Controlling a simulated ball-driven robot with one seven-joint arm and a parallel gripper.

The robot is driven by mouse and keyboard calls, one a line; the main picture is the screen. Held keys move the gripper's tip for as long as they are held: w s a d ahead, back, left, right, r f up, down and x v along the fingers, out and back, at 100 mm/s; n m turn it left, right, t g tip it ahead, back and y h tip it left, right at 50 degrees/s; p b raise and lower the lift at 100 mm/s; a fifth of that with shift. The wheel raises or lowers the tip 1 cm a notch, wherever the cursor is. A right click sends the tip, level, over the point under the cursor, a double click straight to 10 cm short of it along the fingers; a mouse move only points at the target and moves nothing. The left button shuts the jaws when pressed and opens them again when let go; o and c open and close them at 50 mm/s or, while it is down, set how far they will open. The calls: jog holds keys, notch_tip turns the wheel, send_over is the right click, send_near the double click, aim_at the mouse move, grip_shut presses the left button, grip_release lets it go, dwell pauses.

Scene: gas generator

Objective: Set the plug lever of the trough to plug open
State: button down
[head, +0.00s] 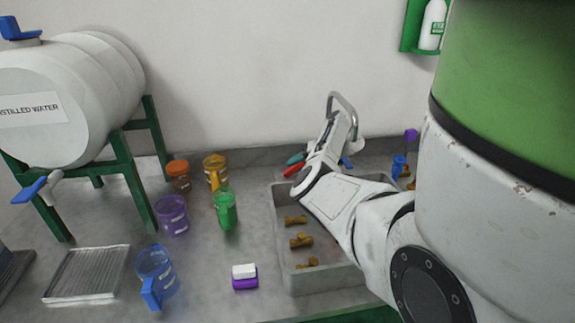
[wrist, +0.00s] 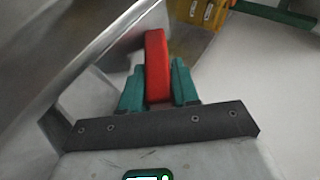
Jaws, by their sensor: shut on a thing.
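The grey trough (head: 322,281) stands at the middle right of the bench in the head view, with several brown pieces on its floor. My arm reaches over it and hides part of its back. A red lever (wrist: 156,50) stands between the teal fingers of my gripper (wrist: 158,68) in the wrist view. The fingers are shut on it from both sides. In the head view, a red piece (head: 294,170) and a teal piece (head: 297,158) show at the trough's back left, beside my arm. The plug itself is not visible.
A curved metal tap (head: 342,102) rises behind my arm. Purple (head: 172,216), green (head: 226,211) and blue (head: 156,272) mugs stand left of the trough. A white and purple block (head: 245,277) lies nearer the front. A water barrel (head: 75,95) stands on a green frame.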

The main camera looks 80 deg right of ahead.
dwell(0.4)
jog(key=c, duration=0.9)
grip_release()
jog(key=shift+f, duration=0.1)
jog(key=shift+s, duration=0.1)
jog(key=shift+w+a, duration=0.1)
jog(key=shift+w, duration=0.1)
